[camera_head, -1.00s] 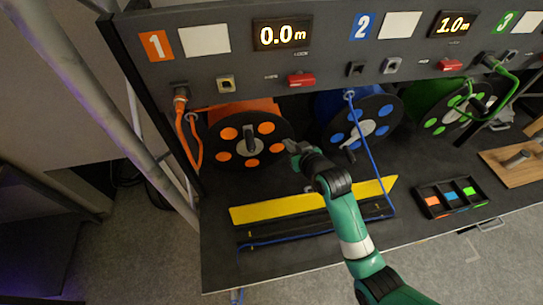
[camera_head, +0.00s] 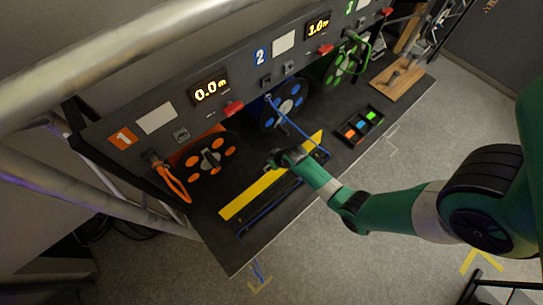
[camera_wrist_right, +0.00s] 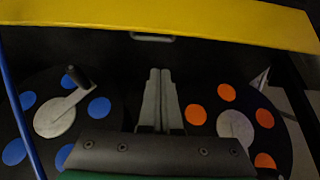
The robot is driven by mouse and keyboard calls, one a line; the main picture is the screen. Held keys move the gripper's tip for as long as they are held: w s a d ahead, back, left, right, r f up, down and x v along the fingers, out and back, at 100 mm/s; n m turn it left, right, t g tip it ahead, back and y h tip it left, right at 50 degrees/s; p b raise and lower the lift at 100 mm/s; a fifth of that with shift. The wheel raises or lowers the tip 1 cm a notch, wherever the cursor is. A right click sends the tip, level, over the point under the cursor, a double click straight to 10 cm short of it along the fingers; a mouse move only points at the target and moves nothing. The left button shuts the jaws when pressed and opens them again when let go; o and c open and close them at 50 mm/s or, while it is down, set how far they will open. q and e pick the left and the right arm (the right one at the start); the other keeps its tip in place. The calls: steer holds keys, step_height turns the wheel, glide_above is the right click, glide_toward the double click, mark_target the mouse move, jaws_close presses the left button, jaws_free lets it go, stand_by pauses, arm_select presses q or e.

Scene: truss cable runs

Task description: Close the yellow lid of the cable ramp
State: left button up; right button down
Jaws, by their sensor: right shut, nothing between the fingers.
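The yellow lid (camera_head: 248,196) of the cable ramp is open, lying along the reel side of the black channel (camera_head: 266,207). A blue cable (camera_head: 250,224) runs along the channel. In the right wrist view the lid (camera_wrist_right: 170,18) crosses the top, with a small grey handle (camera_wrist_right: 152,37) at its edge. My right gripper (camera_head: 272,160) is on the reel side of the lid, between it and the reels, and partly covers the lid's middle in the head view. Its fingers (camera_wrist_right: 158,74) are together and empty, apart from the lid in the wrist view. My left gripper is out of view.
The orange reel (camera_head: 207,158) and blue reel (camera_head: 283,108) stand close behind the gripper under the panel. The blue cable hangs from the panel beside the blue reel. A black tray (camera_head: 350,137) with coloured compartments and a wooden board (camera_head: 400,78) lie farther right.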

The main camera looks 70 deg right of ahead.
mark_target(267, 167)
steer(key=b+x, duration=0.6)
steer(key=x, duration=0.3)
steer(key=s+a+p, duration=0.1)
steer(key=s+a+r+p, duration=0.1)
steer(key=s+p, duration=0.1)
steer(key=shift+s, duration=0.3)
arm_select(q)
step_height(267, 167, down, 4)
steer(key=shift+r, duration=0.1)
arm_select(e)
steer(key=shift+a, duration=0.1)
